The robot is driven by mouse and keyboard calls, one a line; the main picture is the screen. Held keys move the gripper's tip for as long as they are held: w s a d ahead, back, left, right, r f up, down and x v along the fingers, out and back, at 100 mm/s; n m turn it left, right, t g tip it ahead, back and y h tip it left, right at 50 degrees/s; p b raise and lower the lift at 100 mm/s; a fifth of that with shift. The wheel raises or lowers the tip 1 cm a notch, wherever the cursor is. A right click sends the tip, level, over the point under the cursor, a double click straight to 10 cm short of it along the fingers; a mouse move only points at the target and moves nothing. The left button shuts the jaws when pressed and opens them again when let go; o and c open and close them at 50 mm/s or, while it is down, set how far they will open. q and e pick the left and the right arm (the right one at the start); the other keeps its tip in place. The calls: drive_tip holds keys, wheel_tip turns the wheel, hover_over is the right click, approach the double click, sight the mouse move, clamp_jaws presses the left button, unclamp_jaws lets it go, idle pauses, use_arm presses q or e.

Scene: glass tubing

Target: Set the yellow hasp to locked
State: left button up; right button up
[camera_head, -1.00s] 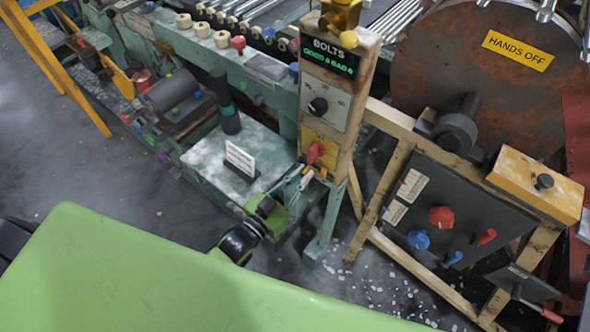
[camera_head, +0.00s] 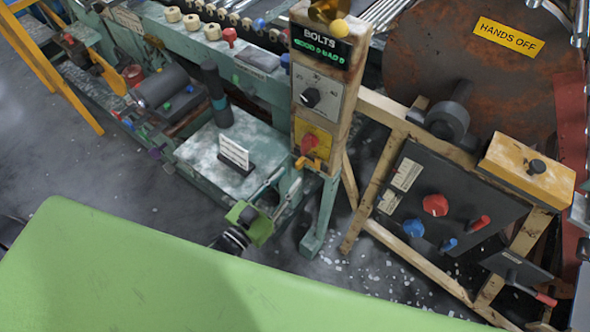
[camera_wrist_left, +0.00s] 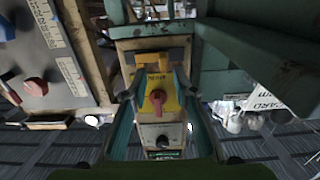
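The yellow hasp (camera_head: 314,163) sits at the lower edge of a yellow plate (camera_head: 320,135) with a red knob (camera_head: 309,144), on the post below the BOLTS display. In the left wrist view the hasp (camera_wrist_left: 160,57) shows as an orange-yellow piece above the red knob (camera_wrist_left: 157,97). Whether it is locked I cannot tell. My left gripper (camera_head: 284,187) is open and empty, below and left of the hasp, apart from it. In the left wrist view its two fingers (camera_wrist_left: 158,82) stand either side of the plate. My right gripper is not in view.
A small bench with a white card (camera_head: 234,152) stands left of the post. A dark panel (camera_head: 440,205) with red and blue knobs is at the right. My green body covers the lower front.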

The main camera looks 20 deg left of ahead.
use_arm(q)
drive_tip(key=v, duration=0.7)
drive_tip(key=shift+r, duration=0.1)
drive_tip(key=s+a+f+g+y, duration=0.1)
drive_tip(key=s+a+f+g, duration=0.15)
drive_tip(key=f, duration=0.75)
drive_tip(key=s+a+f+n+g+y, duration=0.1)
drive_tip(key=s+f+g+y, duration=0.2)
drive_tip(key=f, duration=0.6)
drive_tip(key=s+a+f+g, duration=0.2)
drive_tip(key=s+f+g, duration=0.15)
drive_tip(key=f, duration=0.65)
drive_tip(key=s+f+g+y, duration=0.1)
drive_tip(key=s+f+g, duration=0.2)
drive_tip(key=s+f, duration=0.3)
drive_tip(key=s+a+f+g+y, duration=0.1)
drive_tip(key=s+f+g, duration=0.3)
drive_tip(key=s, duration=1.1)
wheel_tip(320, 180, down, 4)
drive_tip(key=shift+s+r+n, duration=0.2)
drive_tip(key=shift+n, duration=0.1)
